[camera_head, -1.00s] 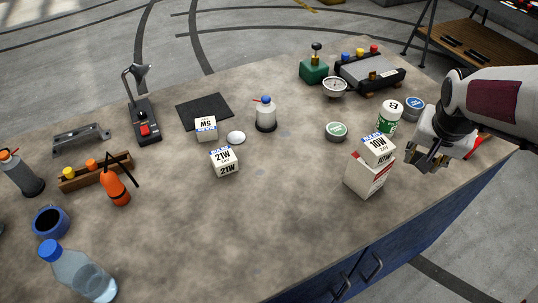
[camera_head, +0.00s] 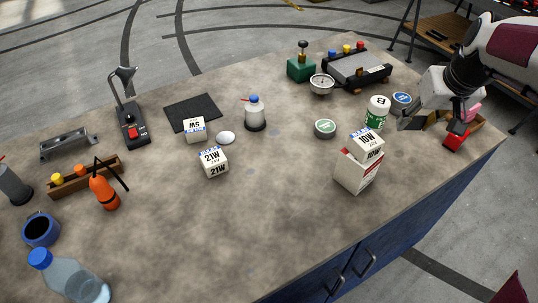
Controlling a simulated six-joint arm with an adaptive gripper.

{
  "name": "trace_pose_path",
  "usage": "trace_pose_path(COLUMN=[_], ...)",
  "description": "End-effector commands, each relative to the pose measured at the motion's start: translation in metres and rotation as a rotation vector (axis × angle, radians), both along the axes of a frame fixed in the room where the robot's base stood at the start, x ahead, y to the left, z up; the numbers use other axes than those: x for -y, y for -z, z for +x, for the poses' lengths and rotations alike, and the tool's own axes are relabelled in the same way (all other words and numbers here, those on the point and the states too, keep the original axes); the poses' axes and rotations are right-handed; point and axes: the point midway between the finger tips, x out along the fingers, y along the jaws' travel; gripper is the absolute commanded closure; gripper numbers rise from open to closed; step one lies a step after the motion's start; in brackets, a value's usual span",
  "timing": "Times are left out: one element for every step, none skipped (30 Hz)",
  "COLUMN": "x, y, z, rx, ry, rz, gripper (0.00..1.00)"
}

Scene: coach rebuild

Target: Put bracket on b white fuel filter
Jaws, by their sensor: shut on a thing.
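The white fuel filter marked B (camera_head: 377,111), a white cylinder with a green lower band, stands upright near the right end of the workbench, behind the white boxes. My gripper (camera_head: 436,121) is low over the bench's right end, to the right of the filter and apart from it. Its jaws are shut on a small yellowish-brown thing, mostly hidden by the fingers; I cannot tell what it is. A grey metal bracket (camera_head: 68,146) lies at the far left of the bench.
White bulb boxes (camera_head: 360,168) stand in front of the filter. The bench's front middle is clear.

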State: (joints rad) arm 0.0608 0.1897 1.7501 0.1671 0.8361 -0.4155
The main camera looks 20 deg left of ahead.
Motion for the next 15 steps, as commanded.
trace_pose_path(x=[-0.011,-0.018,-0.026,-0.033,-0.039,-0.048,-0.055,-0.062,-0.072,-0.079,-0.087,-0.097,-0.105,-0.112,-0.122], y=[-0.004,-0.005,-0.006,-0.007,-0.007,-0.007,-0.007,-0.007,-0.007,-0.006,-0.005,-0.004,-0.003,-0.003,-0.002], z=[0.005,0.007,0.009,0.011,0.012,0.013,0.014,0.015,0.016,0.017,0.017,0.017,0.017,0.017,0.017], rx=[0.003,0.003,0.002,0.002,0.002,0.002,0.002,0.002,0.002,0.002,0.001,0.0,0.0,0.0,0.001], ry=[-0.035,-0.052,-0.075,-0.089,-0.1,-0.116,-0.126,-0.136,-0.148,-0.158,-0.167,-0.178,-0.185,-0.192,-0.202], rz=[0.001,0.002,0.001,0.001,0.0,0.0,0.001,0.001,0.001,0.0,0.001,0.0,-0.001,0.0,-0.001], gripper=[0.89,0.89,0.89,0.89,0.89,0.89,0.89,0.89,0.89,0.89,0.89,0.89,0.89,0.89,0.89])
